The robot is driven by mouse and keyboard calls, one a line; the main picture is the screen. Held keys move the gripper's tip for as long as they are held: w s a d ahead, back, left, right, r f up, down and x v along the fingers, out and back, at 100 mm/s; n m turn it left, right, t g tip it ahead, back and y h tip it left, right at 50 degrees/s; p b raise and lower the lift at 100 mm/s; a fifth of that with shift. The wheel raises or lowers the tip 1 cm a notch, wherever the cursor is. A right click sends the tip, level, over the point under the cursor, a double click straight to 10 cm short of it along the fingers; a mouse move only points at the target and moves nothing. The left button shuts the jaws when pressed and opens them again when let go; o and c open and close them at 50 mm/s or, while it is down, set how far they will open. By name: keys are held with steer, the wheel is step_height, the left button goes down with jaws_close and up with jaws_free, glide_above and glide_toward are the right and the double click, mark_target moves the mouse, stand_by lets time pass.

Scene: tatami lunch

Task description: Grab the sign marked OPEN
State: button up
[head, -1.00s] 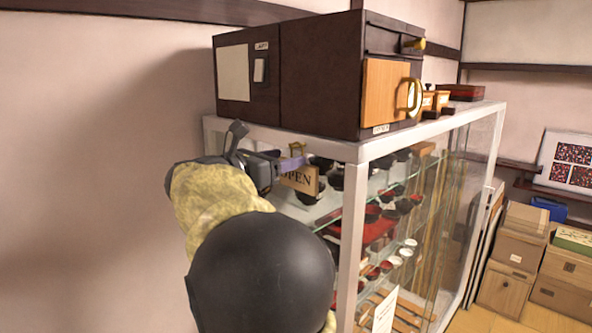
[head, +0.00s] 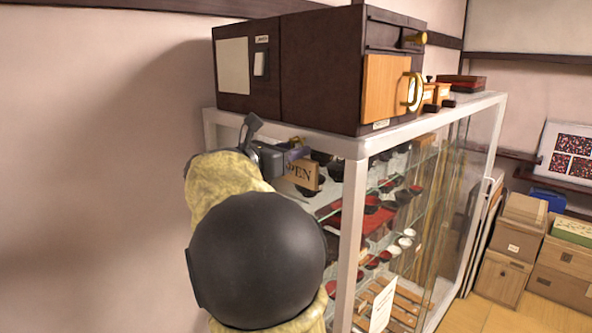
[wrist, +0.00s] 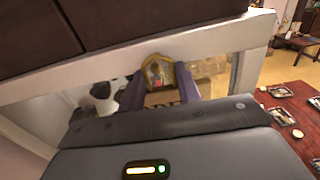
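The OPEN sign (head: 304,175) is a small tan wooden board with dark letters. It hangs at the near side of the glass display cabinet, below its white top rail. My gripper (head: 297,154) is right at the sign and covers its left part in the head view. In the wrist view, the two purple-grey fingers (wrist: 158,88) stand apart, with the sign's lettering (wrist: 161,100) showing between them, partly hidden by the gripper body. A gold arched hanger (wrist: 160,70) shows just above and between the fingertips. I cannot tell whether the fingers touch the sign.
The cabinet's white frame (head: 354,230) is close to my arm, with bowls on glass shelves behind. A dark wooden chest (head: 320,75) stands on top. Boxes (head: 520,235) are stacked at right. A red table (wrist: 285,120) shows in the wrist view. The left wall is bare.

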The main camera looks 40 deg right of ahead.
steer(key=shift+c, duration=0.7)
steer(key=shift+r, duration=0.15)
steer(key=shift+r+b, duration=0.55)
steer(key=shift+b, duration=0.05)
steer(key=s+a+b, duration=0.1)
steer(key=a+b, duration=0.5)
steer(key=a, duration=1.2)
steer(key=shift+s, duration=0.2)
